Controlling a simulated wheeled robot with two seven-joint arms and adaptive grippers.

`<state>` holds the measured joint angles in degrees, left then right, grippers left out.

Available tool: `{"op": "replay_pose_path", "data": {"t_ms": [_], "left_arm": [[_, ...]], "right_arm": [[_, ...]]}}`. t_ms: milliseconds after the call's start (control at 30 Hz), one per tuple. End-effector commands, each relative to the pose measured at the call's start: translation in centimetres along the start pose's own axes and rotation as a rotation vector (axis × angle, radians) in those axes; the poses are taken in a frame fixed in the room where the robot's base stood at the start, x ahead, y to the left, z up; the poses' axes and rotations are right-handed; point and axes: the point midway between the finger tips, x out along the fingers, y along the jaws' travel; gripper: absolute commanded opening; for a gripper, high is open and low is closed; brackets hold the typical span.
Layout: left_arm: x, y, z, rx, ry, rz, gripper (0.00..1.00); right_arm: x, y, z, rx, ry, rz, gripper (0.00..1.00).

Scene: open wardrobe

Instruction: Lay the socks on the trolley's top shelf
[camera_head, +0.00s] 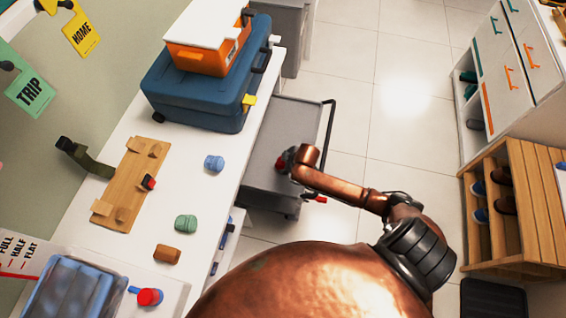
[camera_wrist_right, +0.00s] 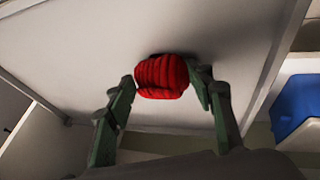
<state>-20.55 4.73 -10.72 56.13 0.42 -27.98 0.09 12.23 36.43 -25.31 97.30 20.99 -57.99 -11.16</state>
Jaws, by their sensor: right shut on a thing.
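The red rolled, ribbed socks (camera_wrist_right: 162,77) sit between the two fingers of my right gripper (camera_wrist_right: 165,82), which is shut on them. In the head view my right gripper (camera_head: 287,160) is over the grey trolley's top shelf (camera_head: 283,120). A bit of red shows at its tip. In the wrist view a pale flat shelf surface (camera_wrist_right: 85,55) lies behind the socks. I cannot tell whether the socks touch it. My left gripper is not in view.
The white counter (camera_head: 185,225) left of the trolley holds blue (camera_head: 214,163), green (camera_head: 186,224) and brown (camera_head: 167,254) bundles, a wooden board (camera_head: 130,190) and a blue toolbox (camera_head: 195,95). A black handle (camera_head: 330,130) edges the trolley. A wooden rack (camera_head: 515,215) stands right.

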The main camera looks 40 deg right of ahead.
Motion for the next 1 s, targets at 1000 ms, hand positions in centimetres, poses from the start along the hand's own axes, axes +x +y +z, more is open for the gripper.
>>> {"op": "replay_pose_path", "data": {"t_ms": [1000], "left_arm": [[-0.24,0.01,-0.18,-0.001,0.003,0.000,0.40]], "right_arm": [[-0.30,0.04,-0.04,0.000,0.001,0.001,0.66]]}}
